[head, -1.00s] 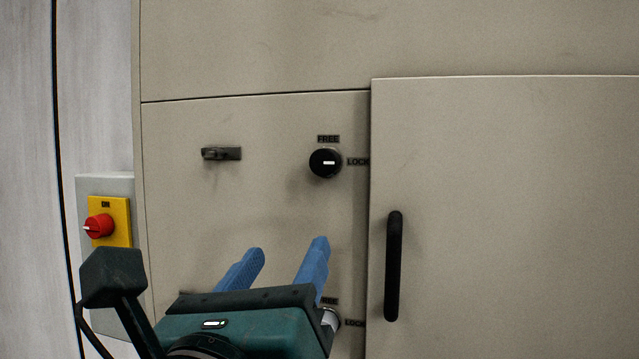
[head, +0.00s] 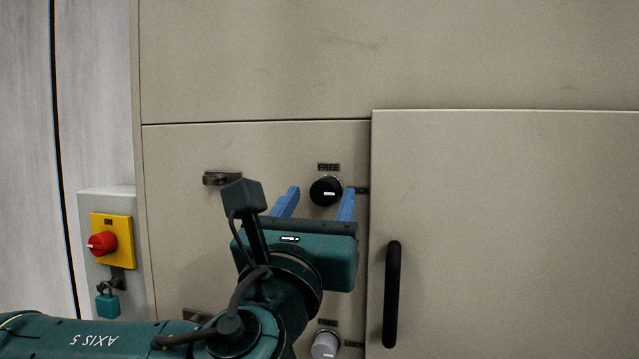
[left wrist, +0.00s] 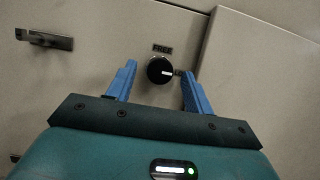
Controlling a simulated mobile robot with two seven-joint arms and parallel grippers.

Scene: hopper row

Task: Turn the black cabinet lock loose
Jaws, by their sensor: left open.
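The black cabinet lock (head: 325,191) is a round knob on the beige cabinet front, below a FREE label (head: 328,167). Its white mark points right, towards the LOCK label (head: 362,190), which a finger partly covers. My left gripper (head: 318,198) is open, with its blue fingers reaching up towards the lock's two sides. In the left wrist view the lock (left wrist: 160,70) shows between the open fingers (left wrist: 158,82), with its mark towards the right finger. I cannot tell whether either finger touches it. My right gripper is not in view.
A grey knob (head: 324,345) with its own labels sits lower down. A door with a black handle (head: 392,295) is to the right. A dark latch (head: 222,179) is to the left. A red switch (head: 102,243) on yellow and a teal padlock (head: 108,305) are further left.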

